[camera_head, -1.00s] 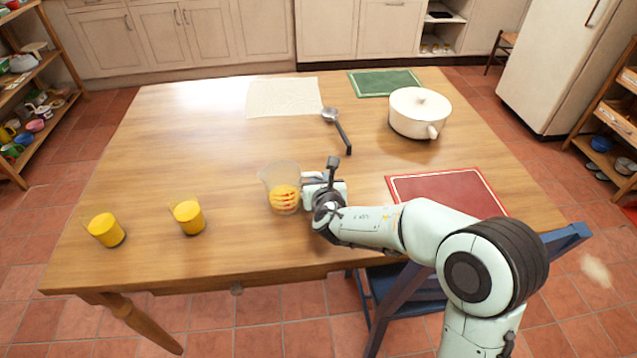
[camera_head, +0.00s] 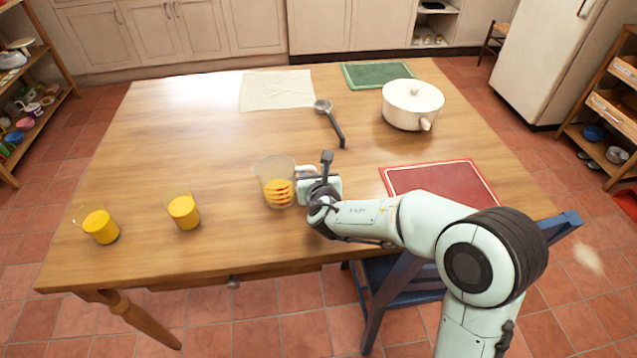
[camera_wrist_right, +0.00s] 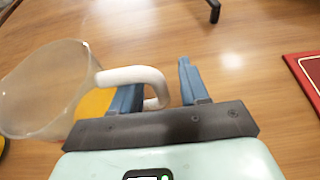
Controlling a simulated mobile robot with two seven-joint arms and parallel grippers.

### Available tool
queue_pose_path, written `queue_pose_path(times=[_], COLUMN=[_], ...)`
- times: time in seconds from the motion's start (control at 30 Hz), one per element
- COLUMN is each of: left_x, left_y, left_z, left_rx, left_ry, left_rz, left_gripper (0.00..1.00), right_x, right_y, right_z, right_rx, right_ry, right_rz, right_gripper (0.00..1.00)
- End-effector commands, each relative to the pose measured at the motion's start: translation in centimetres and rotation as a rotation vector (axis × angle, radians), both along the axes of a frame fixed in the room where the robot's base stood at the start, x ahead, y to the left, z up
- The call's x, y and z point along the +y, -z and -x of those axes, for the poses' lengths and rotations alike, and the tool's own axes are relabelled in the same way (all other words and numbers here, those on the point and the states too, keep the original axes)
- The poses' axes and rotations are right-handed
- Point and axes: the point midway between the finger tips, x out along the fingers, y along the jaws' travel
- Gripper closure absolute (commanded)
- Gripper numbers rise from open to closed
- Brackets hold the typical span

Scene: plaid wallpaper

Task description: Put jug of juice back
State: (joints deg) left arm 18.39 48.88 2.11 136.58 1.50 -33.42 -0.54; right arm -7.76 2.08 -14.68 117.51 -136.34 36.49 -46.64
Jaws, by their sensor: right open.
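The jug of juice (camera_head: 278,184) is clear, with red markings and some orange juice low inside. It stands upright on the wooden table, near its front edge. In the right wrist view the jug (camera_wrist_right: 45,90) is at the left, and its pale handle (camera_wrist_right: 135,75) reaches toward my right gripper (camera_wrist_right: 158,88). The gripper is open, with one blue finger beside the handle near the jug body and the other right of the handle. In the head view my right gripper (camera_head: 304,179) is just right of the jug. My left gripper is out of view.
Two glasses of juice stand left of the jug, a nearer one (camera_head: 184,211) and a farther-left one (camera_head: 100,226). A white pot (camera_head: 411,105), a ladle (camera_head: 330,119), a red mat (camera_head: 440,184), a green mat (camera_head: 378,75) and a cream cloth (camera_head: 277,89) lie around. The table's middle is clear.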

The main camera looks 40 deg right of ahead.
Motion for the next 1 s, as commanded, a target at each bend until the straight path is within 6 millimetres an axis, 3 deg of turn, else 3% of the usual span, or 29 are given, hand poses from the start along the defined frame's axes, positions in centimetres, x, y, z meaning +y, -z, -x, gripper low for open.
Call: queue_pose_path(times=[0.3, 0.5, 1.0], left_x=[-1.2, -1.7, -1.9], left_y=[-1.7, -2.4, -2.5], left_z=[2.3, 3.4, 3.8], left_rx=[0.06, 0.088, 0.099], left_ry=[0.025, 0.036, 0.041], left_rz=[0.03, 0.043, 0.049], left_gripper=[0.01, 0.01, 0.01], right_x=[3.4, 4.8, 5.3], right_y=[-2.9, -4.0, -4.2], right_z=[5.5, 7.9, 8.8], right_rx=[-0.001, -0.001, 0.0], right_ry=[-0.003, -0.002, 0.0], right_rz=[0.0, 0.001, 0.001], right_gripper=[0.55, 0.55, 0.55])
